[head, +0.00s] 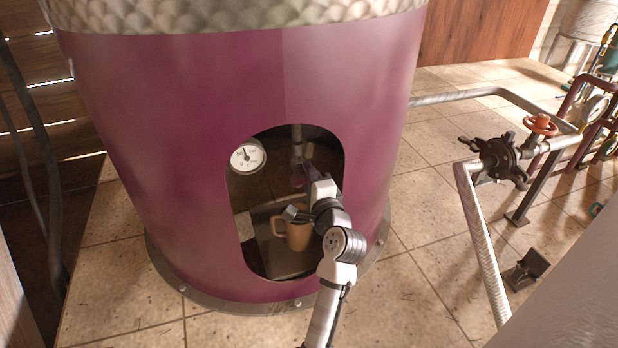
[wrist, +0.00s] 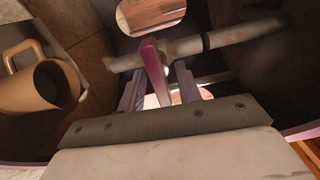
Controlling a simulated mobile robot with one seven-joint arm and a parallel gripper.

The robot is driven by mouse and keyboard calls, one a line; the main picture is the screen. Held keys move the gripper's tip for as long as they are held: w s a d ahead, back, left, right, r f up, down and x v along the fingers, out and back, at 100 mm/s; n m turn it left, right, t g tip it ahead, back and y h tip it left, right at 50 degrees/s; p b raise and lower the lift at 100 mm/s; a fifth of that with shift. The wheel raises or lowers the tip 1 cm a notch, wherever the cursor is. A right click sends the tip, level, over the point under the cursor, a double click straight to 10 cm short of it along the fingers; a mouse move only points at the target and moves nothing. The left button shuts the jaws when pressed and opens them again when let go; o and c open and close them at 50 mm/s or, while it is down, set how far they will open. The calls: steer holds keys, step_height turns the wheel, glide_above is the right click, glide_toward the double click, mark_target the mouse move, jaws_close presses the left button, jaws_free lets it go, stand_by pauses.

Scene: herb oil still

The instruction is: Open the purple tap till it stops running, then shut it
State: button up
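The purple tap lever (wrist: 153,72) shows in the wrist view, standing out from a grey metal pipe (wrist: 200,44). My gripper (wrist: 159,76) has its two dark fingers apart, one on each side of the lever. A gap shows between the lever and the right finger; I cannot tell whether the left one touches. In the head view my gripper (head: 304,178) reaches into the opening of the big purple still (head: 200,130), and largely hides the tap. A tan mug (head: 298,236) stands below; in the wrist view the mug (wrist: 30,88) has a dark interior. No running stream is visible.
The mug stands on a dark tray (head: 284,266). A valve with an orange handwheel (head: 540,124) and pipes stand at the right, away from my arm.

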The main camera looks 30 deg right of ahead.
steer(key=shift+s+a+f, duration=0.1)
steer(key=shift+s, duration=0.2)
steer(key=b+v, duration=0.4)
steer(key=v, duration=0.9)
steer(key=shift+s, duration=0.1)
